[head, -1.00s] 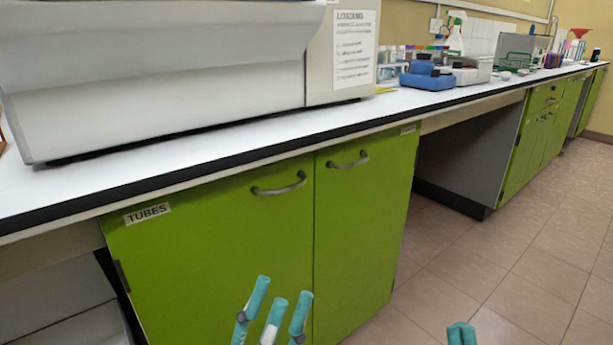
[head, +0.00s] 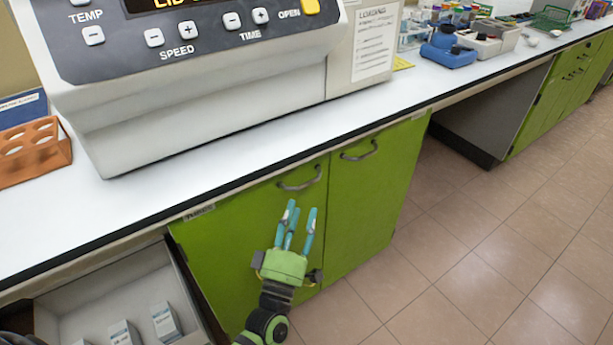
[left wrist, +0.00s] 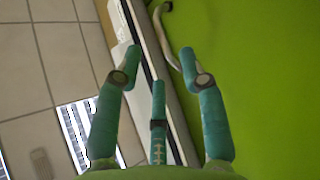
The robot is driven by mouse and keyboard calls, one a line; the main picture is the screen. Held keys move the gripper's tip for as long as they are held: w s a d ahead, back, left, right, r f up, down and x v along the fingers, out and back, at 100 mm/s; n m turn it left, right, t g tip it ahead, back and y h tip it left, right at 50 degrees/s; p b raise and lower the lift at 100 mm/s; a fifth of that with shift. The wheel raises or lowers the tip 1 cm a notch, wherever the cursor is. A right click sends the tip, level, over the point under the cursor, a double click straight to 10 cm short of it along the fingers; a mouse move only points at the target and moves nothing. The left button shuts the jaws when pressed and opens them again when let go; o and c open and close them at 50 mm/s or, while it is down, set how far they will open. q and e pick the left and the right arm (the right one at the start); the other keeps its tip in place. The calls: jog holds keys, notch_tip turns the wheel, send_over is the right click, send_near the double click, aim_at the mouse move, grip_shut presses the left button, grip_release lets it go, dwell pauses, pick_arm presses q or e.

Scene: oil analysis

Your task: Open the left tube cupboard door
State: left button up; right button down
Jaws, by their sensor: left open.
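The left tube cupboard door (head: 235,245) is green, has a "TUBES" label (head: 199,212) at its upper left and looks closed. Its curved grey handle (head: 301,180) is near the upper right corner. My left gripper (head: 300,212), with teal fingers, is open and empty, just below this handle in the head view. In the left wrist view the handle (left wrist: 165,32) shows beyond and between the spread fingertips of my left gripper (left wrist: 159,60). No contact can be made out. My right gripper is not in view.
The adjoining green door (head: 365,205) has its own handle (head: 359,151). The white worktop (head: 130,205) overhangs the doors and carries a large grey machine (head: 220,110). An open space with small boxes (head: 165,322) lies left of the cupboard. The tiled floor (head: 470,240) at right is clear.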

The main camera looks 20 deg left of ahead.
aim_at(307, 185)
pick_arm(q)
jog(key=x, duration=0.6)
jog(key=shift+w, duration=0.25)
jog(key=shift+r, duration=0.1)
grip_shut()
